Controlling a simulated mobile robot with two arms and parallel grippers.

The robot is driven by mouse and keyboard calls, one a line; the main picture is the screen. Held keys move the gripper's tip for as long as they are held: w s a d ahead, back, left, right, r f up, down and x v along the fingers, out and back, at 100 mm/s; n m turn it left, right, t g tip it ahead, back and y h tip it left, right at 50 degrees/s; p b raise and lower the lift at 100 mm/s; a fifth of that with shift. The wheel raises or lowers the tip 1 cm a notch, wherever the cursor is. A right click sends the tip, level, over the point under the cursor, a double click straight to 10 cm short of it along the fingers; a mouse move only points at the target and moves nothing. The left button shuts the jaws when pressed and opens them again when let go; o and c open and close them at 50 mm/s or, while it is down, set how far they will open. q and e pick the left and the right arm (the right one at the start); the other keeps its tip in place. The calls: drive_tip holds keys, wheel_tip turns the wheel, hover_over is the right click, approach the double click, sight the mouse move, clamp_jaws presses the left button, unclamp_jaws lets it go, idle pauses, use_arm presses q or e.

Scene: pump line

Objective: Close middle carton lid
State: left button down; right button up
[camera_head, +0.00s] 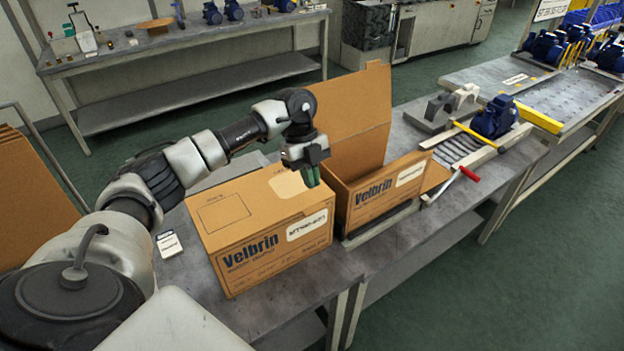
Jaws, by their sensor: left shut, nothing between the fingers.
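An open brown Velbrin carton (372,203) stands on the grey metal bench. Its large lid flap (350,115) stands up at the back, and a small flap (436,176) sticks out at its right. A second Velbrin carton (262,262) with a shut top stands directly left of it. My left gripper (311,181) is shut and empty, pointing down over the shut carton's right edge, beside the open carton's left side. It hides part of that side and the foot of the raised flap. I cannot see into the open carton's bottom. My right gripper is not in view.
Right of the open carton lie a roller strip (462,150), a red-handled tool (468,173) and a blue pump (494,117). A small white card (169,244) lies left of the shut carton. Flat cardboard (35,205) stands at the left edge. The bench front is clear.

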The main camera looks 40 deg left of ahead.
sight(314, 210)
use_arm(q)
drive_tip(key=shift+p+x, duration=0.3)
drive_tip(key=shift+x, duration=0.9)
drive_tip(key=shift+w+a+f, duration=0.1)
drive_tip(key=shift+a, duration=0.1)
drive_tip(key=f+y, duration=0.1)
drive_tip(key=f+b, duration=0.1)
drive_tip(key=f, duration=0.1)
drive_tip(key=shift+d+t+y, duration=0.3)
drive_tip(key=shift+d+y, duration=0.05)
drive_tip(key=shift+y, duration=0.05)
drive_tip(key=shift+s+d+f+t+y+b, duration=0.15)
drive_tip(key=shift+f+t+y, duration=0.1)
drive_tip(key=shift+f+y, duration=0.15)
drive_tip(key=shift+s+f+t+y+b, duration=0.15)
drive_tip(key=shift+f+t+y, duration=0.15)
drive_tip(key=shift+y, duration=0.2)
drive_tip(key=shift+r, duration=0.15)
